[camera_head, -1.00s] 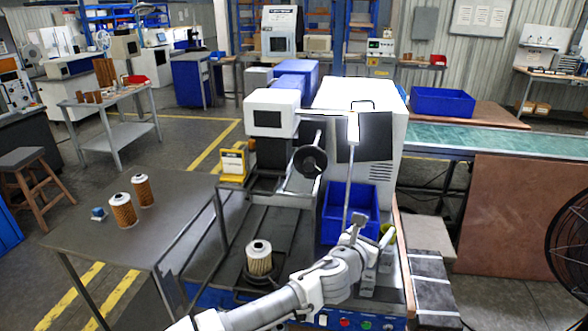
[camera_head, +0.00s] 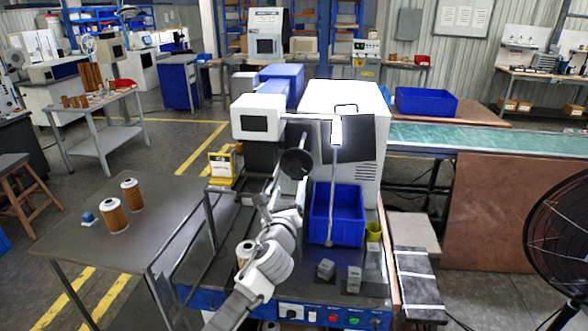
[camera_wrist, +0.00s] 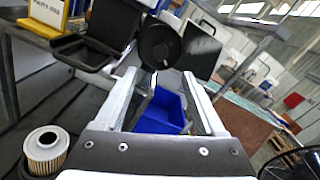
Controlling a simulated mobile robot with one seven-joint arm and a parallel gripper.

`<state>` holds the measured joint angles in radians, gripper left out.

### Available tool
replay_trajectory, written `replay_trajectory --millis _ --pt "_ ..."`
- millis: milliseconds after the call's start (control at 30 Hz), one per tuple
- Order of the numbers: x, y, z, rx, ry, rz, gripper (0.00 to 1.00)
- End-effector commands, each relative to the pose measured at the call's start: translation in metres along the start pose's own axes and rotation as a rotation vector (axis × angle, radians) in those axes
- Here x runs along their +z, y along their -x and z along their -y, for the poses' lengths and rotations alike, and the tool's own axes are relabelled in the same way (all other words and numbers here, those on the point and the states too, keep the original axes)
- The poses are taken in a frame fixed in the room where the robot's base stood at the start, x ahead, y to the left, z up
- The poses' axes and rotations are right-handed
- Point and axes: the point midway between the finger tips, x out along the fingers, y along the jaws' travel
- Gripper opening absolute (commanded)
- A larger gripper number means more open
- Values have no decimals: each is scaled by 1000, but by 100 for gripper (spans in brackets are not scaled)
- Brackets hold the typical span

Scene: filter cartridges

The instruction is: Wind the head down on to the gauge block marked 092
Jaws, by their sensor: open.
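The machine's head (camera_head: 258,117) is a white box with a dark screen, and a black handwheel (camera_head: 298,163) is on its right. The handwheel also shows in the wrist view (camera_wrist: 158,46), ahead of my fingers. My gripper (camera_head: 262,205) is open and empty, below and left of the wheel and apart from it. Two grey gauge blocks (camera_head: 326,270) (camera_head: 354,280) stand at the front right of the machine bed; their markings are unreadable. A filter cartridge (camera_head: 244,252) on the bed is mostly hidden by my arm; it is clear in the wrist view (camera_wrist: 46,150).
A blue bin (camera_head: 338,215) stands right of the wheel, with a thin rod hanging before it. A yellow-framed card (camera_head: 222,167) is left of the head. Two orange cartridges (camera_head: 113,215) (camera_head: 132,195) and a small blue item (camera_head: 88,219) are on the left table.

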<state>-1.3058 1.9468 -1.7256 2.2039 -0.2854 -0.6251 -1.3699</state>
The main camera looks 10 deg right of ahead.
Motion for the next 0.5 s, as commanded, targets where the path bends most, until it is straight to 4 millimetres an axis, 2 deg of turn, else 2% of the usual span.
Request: replay_trajectory --millis 300,500 --pt "0 -62 2 -2 0 -2 72" --pt "1 -94 1 -1 -2 -1 72"
